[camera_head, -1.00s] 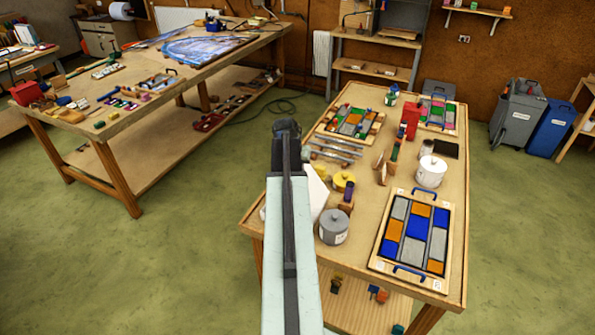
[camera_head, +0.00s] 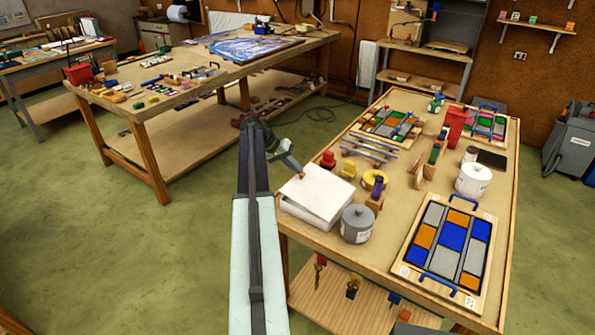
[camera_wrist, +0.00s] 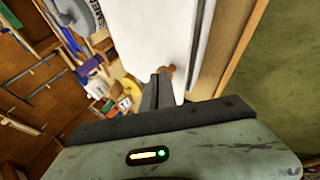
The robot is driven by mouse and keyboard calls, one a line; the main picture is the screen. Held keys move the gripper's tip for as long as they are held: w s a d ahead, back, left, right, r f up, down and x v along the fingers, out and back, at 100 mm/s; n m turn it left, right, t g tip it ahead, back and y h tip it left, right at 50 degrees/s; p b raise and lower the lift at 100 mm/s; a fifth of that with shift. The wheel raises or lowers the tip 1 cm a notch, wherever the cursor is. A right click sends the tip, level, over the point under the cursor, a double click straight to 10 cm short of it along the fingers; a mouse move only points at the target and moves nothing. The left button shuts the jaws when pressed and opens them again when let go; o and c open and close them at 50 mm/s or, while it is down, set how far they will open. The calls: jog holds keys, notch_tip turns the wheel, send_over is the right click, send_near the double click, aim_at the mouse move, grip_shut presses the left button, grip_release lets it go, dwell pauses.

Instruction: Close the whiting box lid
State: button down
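The white whiting box (camera_head: 308,217) stands at the near left corner of the right-hand table, beside a grey lidded pot. Its white lid (camera_head: 320,192) lies over the top at a slight tilt and looks not quite flush. A small brown knob (camera_head: 302,175) is at the lid's far left edge. My gripper (camera_head: 297,169) is just above and beside that knob. In the wrist view the dark fingers (camera_wrist: 158,92) are together, with the brown knob (camera_wrist: 167,72) just beyond their tips and the white lid (camera_wrist: 155,35) beyond. Contact cannot be told.
The grey pot (camera_head: 357,223) stands close to the right of the box. A yellow roll (camera_head: 374,182) and small red and yellow items are behind it. A coloured glass panel (camera_head: 447,240) lies further right. Open green floor is left of the table.

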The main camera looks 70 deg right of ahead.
aim_at(297, 178)
jog(key=f+b, duration=0.3)
jog(key=f, duration=0.1)
jog(key=shift+w+d, duration=0.3)
jog(key=shift+d, duration=0.1)
jog(key=shift+w+a+f+b, duration=0.15)
jog(key=shift+a+f+b, duration=0.05)
jog(key=shift+b, duration=0.1)
jog(key=shift+a, duration=0.1)
jog(key=shift+r+p, duration=0.5)
jog(key=w+d+p+v, duration=0.1)
jog(key=p+v, duration=0.7)
jog(key=v, duration=0.4)
jog(key=shift+d+f+p, duration=0.25)
jog(key=shift+p, duration=0.15)
